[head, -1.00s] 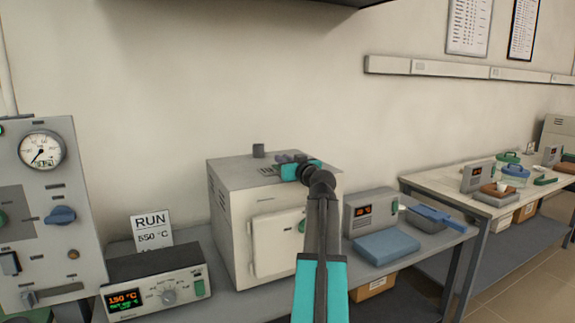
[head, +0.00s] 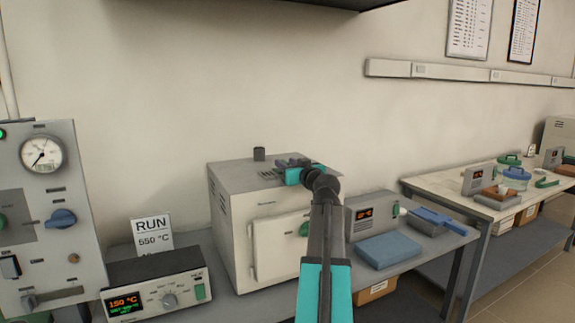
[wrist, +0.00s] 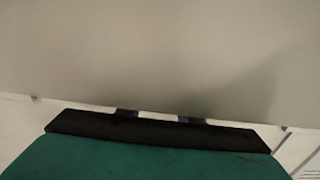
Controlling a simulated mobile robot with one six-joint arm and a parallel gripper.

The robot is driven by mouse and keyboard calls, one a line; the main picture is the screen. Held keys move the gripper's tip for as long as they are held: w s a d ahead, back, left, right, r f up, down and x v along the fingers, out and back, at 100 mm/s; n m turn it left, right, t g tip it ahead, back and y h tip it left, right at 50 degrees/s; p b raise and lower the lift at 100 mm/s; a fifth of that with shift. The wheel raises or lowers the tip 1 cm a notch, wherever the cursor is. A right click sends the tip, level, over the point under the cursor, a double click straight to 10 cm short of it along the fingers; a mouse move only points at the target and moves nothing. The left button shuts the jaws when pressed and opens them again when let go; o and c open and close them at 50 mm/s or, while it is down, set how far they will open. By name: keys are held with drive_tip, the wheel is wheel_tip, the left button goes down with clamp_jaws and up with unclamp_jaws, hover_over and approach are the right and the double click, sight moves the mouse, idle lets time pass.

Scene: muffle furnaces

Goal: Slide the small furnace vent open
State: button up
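The small furnace (head: 231,200) is a pale box on the bench with its front door (head: 278,248) shut. A short dark stub (head: 259,154) stands on its top. Dark vent slots (head: 267,173) show on the top, just left of my gripper. My gripper (head: 284,163) is low over the furnace top, and its dark fingers point left and away. In the wrist view two dark fingertips (wrist: 158,117) stand apart with a pale gap between them. The vent's slider cannot be told apart from the fingers, and contact is unclear.
A controller box (head: 157,284) and a RUN 550 °C sign (head: 152,234) stand to the left, beside a gauge panel (head: 45,215). A grey display unit (head: 372,212) and a blue pad (head: 387,250) lie to the right.

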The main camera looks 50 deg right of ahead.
drive_tip(key=b+v, duration=0.1)
drive_tip(key=v, duration=1.2)
drive_tip(key=shift+s+d, duration=0.1)
idle(0.4)
